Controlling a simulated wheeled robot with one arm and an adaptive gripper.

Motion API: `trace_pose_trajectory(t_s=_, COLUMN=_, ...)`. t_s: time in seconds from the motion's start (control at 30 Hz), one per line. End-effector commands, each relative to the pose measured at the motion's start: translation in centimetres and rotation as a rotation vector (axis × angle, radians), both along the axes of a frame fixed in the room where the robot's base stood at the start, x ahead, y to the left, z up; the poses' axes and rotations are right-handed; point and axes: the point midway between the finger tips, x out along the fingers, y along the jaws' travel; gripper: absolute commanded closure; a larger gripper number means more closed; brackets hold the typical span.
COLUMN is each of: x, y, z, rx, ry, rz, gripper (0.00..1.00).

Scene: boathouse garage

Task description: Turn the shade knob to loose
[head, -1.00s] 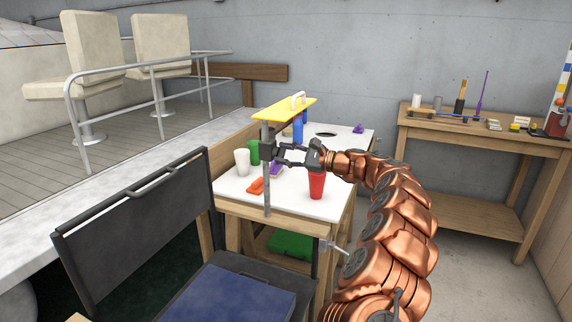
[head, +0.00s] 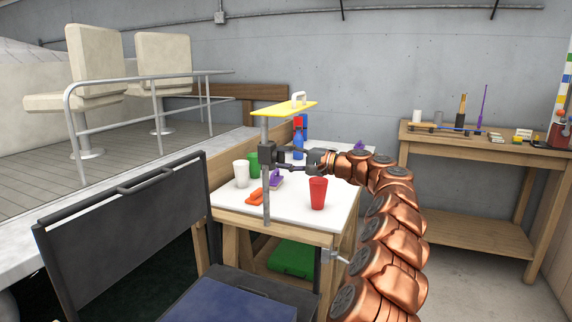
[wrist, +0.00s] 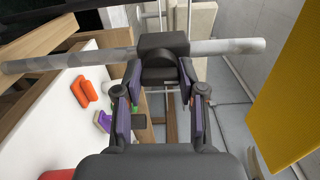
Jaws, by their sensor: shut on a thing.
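The yellow shade (head: 284,108) is a flat panel with a white handle, on top of a grey upright pole (head: 266,205) at the table's near edge. A dark clamp block (wrist: 163,45) sits around the pole; in the wrist view the pole (wrist: 230,46) runs across the picture. The dark shade knob (wrist: 159,74) sticks out from the block towards my gripper. My gripper (wrist: 161,80) has one finger on each side of the knob and is shut on it. In the head view my gripper (head: 282,159) reaches the clamp from the right. Any loose or tight marking is not visible.
The white table (head: 335,203) holds a red cup (head: 318,193), a white cup (head: 241,173), a green cup (head: 254,164), an orange thing (head: 255,197) and a blue bottle (head: 298,145). A dark chair (head: 125,225) stands close in front. A wooden bench (head: 480,143) is at right.

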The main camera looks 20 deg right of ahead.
Motion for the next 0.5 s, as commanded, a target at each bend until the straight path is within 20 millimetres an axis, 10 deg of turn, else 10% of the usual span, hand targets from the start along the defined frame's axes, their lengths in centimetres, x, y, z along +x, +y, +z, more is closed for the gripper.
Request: trace_pose_trajectory(t_s=0.5, x=-0.02, y=0.02, z=-0.10, rx=-0.046, ry=-0.043, rz=0.002, gripper=0.95)
